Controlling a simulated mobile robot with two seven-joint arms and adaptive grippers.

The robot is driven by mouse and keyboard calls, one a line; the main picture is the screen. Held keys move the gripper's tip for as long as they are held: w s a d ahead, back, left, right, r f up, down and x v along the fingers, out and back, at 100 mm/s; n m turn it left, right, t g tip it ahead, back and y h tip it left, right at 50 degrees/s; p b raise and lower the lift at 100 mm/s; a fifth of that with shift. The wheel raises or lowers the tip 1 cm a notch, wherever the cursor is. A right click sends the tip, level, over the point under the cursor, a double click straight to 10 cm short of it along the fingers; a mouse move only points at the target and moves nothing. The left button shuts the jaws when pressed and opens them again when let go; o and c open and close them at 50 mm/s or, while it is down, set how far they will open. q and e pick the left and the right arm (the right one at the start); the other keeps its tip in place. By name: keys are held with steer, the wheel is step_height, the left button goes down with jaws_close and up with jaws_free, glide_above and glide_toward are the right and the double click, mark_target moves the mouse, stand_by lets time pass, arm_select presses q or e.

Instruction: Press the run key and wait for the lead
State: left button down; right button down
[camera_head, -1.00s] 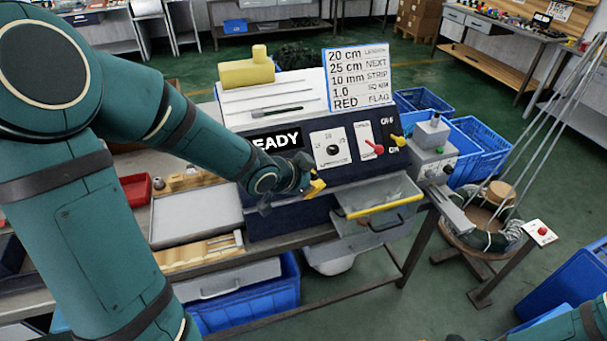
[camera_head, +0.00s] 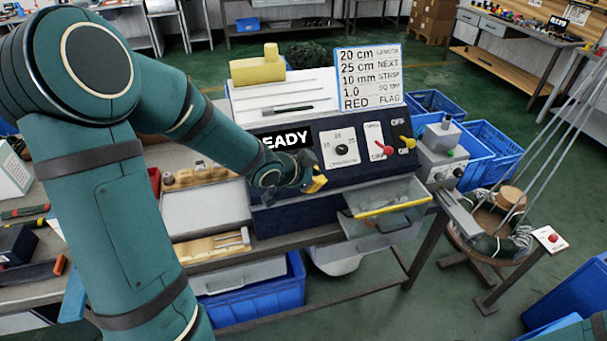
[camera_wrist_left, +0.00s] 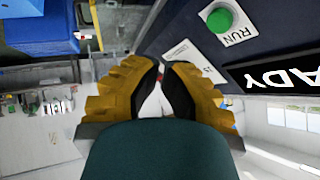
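The machine has a dark sloping panel (camera_head: 362,172) with a partly hidden display (camera_head: 285,140) reading "EADY". The green run key (camera_wrist_left: 220,20), labelled RUN, shows in the left wrist view at the top, beyond and to the right of the fingertips. In the head view my left gripper and wrist hide it. My left gripper (camera_head: 317,183) is at the panel's lower left, apart from the key; in the wrist view its yellow-and-black fingers (camera_wrist_left: 161,72) are together, with nothing between them. No finished lead shows in the grey drawer (camera_head: 405,191). My right gripper is out of view.
A dial (camera_head: 341,148), red lever (camera_head: 383,150) and yellow switch (camera_head: 407,143) sit right of the display. Blue crates (camera_head: 481,150) and a wire reel stand (camera_head: 490,240) are to the right.

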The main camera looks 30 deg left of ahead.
arm_select(q)
steer(key=shift+w+a+f, duration=0.5)
steer(key=shift+a+f, duration=0.15)
steer(key=shift+f, duration=0.1)
steer(key=shift+w+a+f, duration=0.5)
steer(key=shift+a+f, duration=0.1)
steer(key=shift+f, duration=0.1)
stand_by(0.5)
steer(key=shift+w+a+f, duration=0.25)
steer(key=shift+f, duration=0.05)
steer(key=shift+w+a+f, duration=0.15)
steer(key=shift+a+f, duration=0.05)
steer(key=shift+f, duration=0.05)
stand_by(0.9)
steer(key=shift+r, duration=0.1)
steer(key=shift+s+d+r, duration=0.4)
steer(key=shift+d+r, duration=0.05)
stand_by(0.5)
steer(key=shift+s+d+r+p, duration=0.2)
steer(key=shift+s+d+r, duration=0.45)
steer(key=shift+r, duration=0.2)
steer(key=shift+s+d+r+p, duration=0.2)
steer(key=shift+s+d+r, duration=0.35)
steer(key=shift+d+r, duration=0.25)
